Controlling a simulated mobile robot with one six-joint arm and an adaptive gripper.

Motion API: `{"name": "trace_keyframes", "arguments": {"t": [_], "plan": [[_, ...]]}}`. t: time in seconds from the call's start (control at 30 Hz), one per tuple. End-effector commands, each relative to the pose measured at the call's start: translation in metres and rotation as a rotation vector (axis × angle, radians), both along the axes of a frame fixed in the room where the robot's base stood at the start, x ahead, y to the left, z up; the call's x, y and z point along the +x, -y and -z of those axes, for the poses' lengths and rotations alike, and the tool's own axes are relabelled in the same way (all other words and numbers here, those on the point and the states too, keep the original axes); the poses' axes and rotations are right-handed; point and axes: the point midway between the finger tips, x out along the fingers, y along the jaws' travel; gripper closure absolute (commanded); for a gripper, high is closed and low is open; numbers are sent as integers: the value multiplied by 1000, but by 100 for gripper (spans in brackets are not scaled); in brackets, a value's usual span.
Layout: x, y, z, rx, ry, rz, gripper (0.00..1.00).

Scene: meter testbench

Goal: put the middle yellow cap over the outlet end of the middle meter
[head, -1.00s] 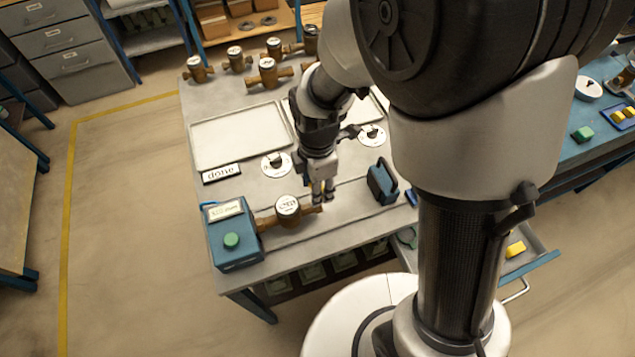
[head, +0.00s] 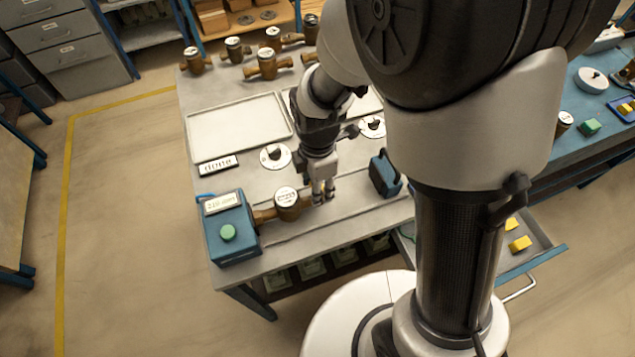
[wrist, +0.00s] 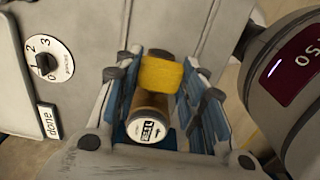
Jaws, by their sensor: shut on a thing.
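The meter (head: 288,205) is brass with a white round dial and lies at the front of the bench, its left end at the blue test box (head: 231,232). It also shows in the wrist view (wrist: 149,130), between and below my fingers. My gripper (head: 323,193) is at the meter's right-hand outlet end. It is shut on a yellow cap (wrist: 161,75), which sits between the blue finger pads, in line with the brass body. The outlet end is hidden by the cap and fingers, so I cannot tell how far the cap covers it.
Several other meters (head: 267,64) stand at the back. A pale tray (head: 237,130), a "done" sign (head: 218,164) and a dial plate (head: 275,156) lie behind the meter. A blue handled block (head: 385,174) stands right of my gripper. An open drawer (head: 545,250) holds yellow caps (head: 519,243).

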Motion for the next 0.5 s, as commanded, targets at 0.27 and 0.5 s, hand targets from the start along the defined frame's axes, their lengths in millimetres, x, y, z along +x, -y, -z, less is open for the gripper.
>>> {"name": "trace_keyframes", "arguments": {"t": [0.27,0.5], "plan": [[0,0,0,0,0,0,76],[0,0,4,0,0,0,76]]}}
